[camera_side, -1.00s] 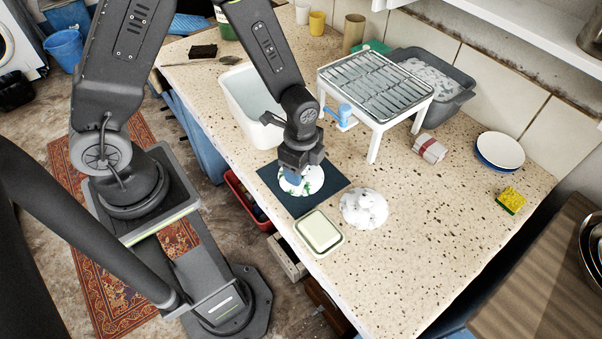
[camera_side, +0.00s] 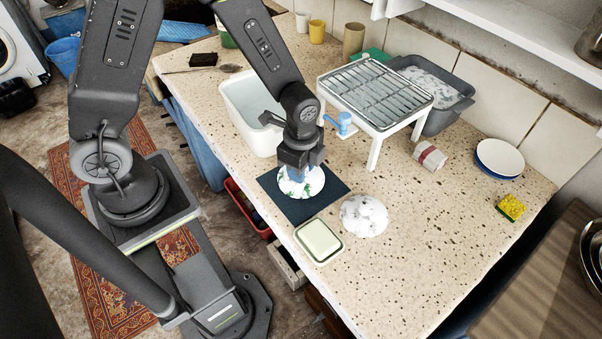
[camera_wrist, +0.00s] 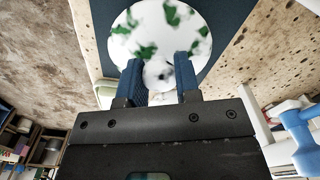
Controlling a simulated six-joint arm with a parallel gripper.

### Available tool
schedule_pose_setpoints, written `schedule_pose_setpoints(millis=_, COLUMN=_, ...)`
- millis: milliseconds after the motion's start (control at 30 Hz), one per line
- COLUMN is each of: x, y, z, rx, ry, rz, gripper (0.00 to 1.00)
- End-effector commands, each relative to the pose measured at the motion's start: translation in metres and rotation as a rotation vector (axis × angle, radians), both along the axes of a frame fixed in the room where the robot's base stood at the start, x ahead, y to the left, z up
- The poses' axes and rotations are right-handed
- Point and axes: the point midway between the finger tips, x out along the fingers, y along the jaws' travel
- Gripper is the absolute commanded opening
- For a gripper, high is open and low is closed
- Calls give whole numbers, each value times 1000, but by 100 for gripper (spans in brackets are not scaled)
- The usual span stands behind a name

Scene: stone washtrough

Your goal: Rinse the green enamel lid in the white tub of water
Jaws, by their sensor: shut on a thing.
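The enamel lid (camera_side: 289,187) is round and white with green patches. It is at the dark blue mat (camera_side: 300,212) near the counter's front edge; I cannot tell whether it touches the mat. My gripper (camera_side: 298,173) is over it from above, shut on its small knob. In the wrist view, the two blue fingers (camera_wrist: 161,78) are either side of the knob, and the lid (camera_wrist: 150,30) shows beyond them. The white tub (camera_side: 231,100) holds water and stands behind the mat, to the upper left; my forearm and wrist partly cover its right side.
A white lid with grey patches (camera_side: 364,215) lies right of the mat. A pale green rectangular dish (camera_side: 318,241) is in front. A white rack with metal grate (camera_side: 372,95) and a blue tap-like part (camera_side: 344,125) stand right of the tub.

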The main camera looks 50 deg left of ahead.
Motion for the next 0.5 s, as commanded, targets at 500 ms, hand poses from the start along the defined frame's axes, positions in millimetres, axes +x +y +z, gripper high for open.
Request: schedule_pose_setpoints(millis=500, x=1, y=0, z=94, rx=-2, ry=-7, rz=0, gripper=6)
